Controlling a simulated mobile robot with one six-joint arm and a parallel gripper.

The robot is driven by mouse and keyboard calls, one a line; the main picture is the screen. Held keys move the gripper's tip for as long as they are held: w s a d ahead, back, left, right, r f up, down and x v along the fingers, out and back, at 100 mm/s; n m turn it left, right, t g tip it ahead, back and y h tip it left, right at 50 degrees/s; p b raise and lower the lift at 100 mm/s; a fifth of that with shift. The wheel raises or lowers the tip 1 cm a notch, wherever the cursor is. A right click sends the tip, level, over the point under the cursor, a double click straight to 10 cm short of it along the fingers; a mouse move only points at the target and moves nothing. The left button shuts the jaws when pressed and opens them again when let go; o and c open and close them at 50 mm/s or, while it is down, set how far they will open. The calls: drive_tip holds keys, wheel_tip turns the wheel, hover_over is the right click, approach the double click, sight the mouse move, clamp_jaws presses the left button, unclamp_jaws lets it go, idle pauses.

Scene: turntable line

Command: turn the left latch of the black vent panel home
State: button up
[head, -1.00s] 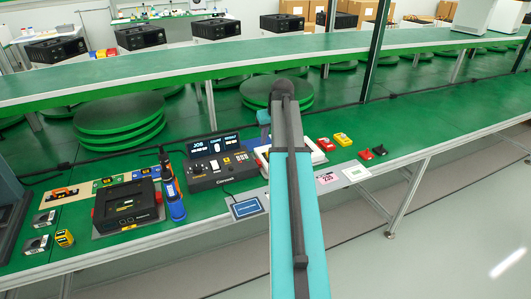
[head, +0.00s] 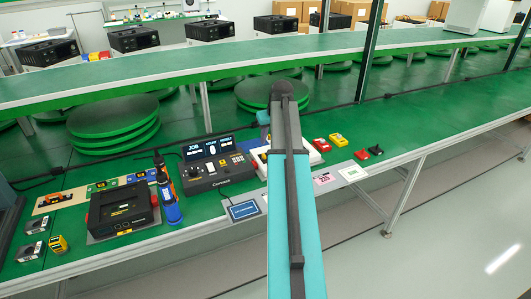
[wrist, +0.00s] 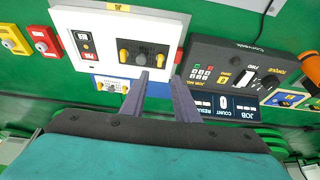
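In the wrist view a white housing (wrist: 87,47) carries a small dark panel (wrist: 142,57), which looks like the vent panel, with a yellow latch on each side: one latch (wrist: 123,55) at picture left, one latch (wrist: 160,60) at picture right. The wrist picture is upside down relative to the head view. How far each latch is turned is too small to tell. My gripper (wrist: 160,78) is open and empty, its two fingers spread near the panel's edge, with no clear contact. In the head view my arm hides the gripper, the panel and much of the white housing (head: 311,155).
Beside the housing stands a dark control console (head: 213,170) with a lit screen. Red and yellow blocks (head: 338,140) lie to the right. The green bench (head: 440,110) is clear further right.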

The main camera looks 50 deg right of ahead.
sight(264, 154)
drive_tip(key=shift+p+x, duration=0.8)
drive_tip(key=shift+x, duration=4.95)
drive_tip(key=shift+s, duration=0.1)
clamp_jaws()
